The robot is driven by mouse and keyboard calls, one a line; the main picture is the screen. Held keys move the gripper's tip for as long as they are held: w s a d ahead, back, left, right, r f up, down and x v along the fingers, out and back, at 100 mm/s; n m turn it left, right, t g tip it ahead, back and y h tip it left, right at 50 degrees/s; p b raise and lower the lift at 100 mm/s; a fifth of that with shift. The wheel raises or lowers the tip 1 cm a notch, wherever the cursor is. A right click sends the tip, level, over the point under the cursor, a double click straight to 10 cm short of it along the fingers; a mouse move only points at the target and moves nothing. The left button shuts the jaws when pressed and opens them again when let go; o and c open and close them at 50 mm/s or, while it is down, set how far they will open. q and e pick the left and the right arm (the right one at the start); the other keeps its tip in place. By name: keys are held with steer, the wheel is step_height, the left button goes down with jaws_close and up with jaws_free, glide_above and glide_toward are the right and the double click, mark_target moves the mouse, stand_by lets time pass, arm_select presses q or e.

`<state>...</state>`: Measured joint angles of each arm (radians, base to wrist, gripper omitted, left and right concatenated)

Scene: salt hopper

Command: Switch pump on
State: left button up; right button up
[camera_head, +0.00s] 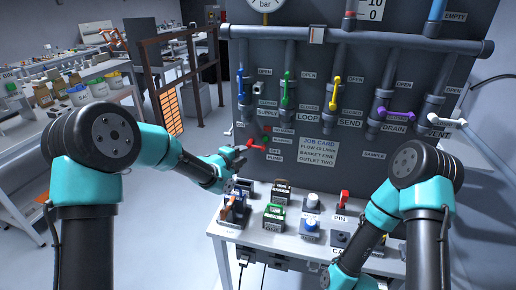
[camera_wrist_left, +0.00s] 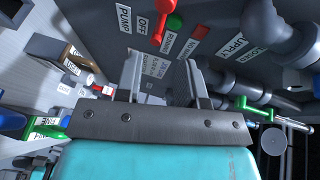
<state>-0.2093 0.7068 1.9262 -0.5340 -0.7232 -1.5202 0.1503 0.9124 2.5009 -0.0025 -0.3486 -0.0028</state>
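The pump switch (camera_head: 257,146) is a red lever low on the left of the dark panel, beside the OFF and PUMP labels. In the left wrist view the red lever (camera_wrist_left: 165,20) is near the top edge, partly cut off, by the OFF label (camera_wrist_left: 141,24). My left gripper (camera_head: 236,153) is just left of the lever in the head view. In the left wrist view its fingers (camera_wrist_left: 161,65) are spread with nothing between them, and the lever lies beyond their tips. Contact with the lever is not visible. My right arm reaches down at the lower right; its gripper is out of frame.
Blue (camera_head: 240,82), green (camera_head: 287,88) and yellow (camera_head: 335,92) valve handles line the panel above, with purple and white ones at right. A white table (camera_head: 222,231) below holds several small blocks. A job card (camera_head: 318,155) is right of the switch.

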mark_target(258, 147)
arm_select(q)
steer(key=x, duration=1)
jaws_close()
